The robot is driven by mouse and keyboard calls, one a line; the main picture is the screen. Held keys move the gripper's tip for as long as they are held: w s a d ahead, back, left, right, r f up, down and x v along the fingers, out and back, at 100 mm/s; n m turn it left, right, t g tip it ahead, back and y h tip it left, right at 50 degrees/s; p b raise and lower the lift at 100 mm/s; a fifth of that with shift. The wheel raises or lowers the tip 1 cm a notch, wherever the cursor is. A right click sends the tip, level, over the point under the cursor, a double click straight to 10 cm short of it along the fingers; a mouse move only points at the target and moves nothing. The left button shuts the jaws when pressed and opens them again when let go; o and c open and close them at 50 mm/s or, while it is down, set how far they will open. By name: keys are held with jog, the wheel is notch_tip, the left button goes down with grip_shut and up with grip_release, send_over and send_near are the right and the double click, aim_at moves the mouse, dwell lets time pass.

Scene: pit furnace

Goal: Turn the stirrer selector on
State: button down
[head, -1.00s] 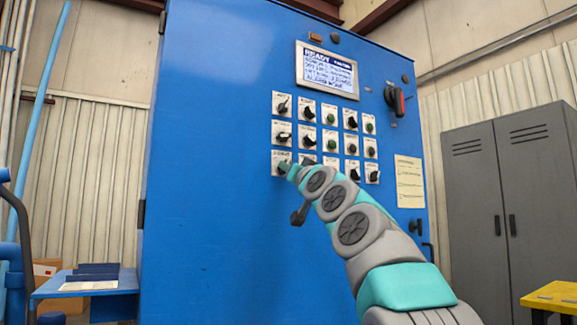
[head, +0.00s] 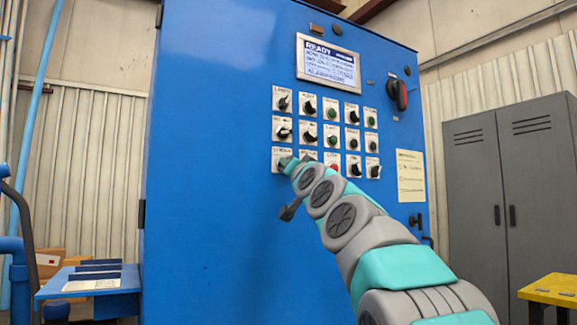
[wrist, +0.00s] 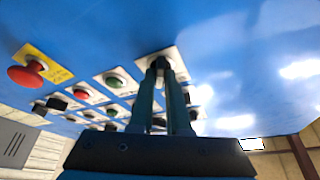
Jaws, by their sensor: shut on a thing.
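The blue control cabinet (head: 215,200) carries a grid of knobs and buttons on white plates. My gripper (head: 284,163) reaches the bottom-left plate (head: 276,154) of the grid in the head view, hiding most of its control. In the wrist view, my gripper (wrist: 161,72) is shut on a dark selector knob (wrist: 159,64), with one finger on each side, against its white plate (wrist: 178,62). The knob's label is too small to read surely, and its exact angle is hidden by the fingers.
Close by are a green button (wrist: 115,82), a red button (wrist: 82,95) and a red mushroom button (wrist: 26,77) on yellow. A lit screen (head: 327,63) and a red-black switch (head: 396,95) sit above. Grey lockers (head: 480,190) stand right. Bare cabinet lies left of the grid.

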jog(key=c, duration=0.9)
grip_release()
jog(key=shift+s+f, duration=0.1)
jog(key=b+v, duration=0.4)
jog(key=v, duration=0.3)
jog(key=shift+s+d, duration=0.15)
jog(key=shift+s, duration=0.1)
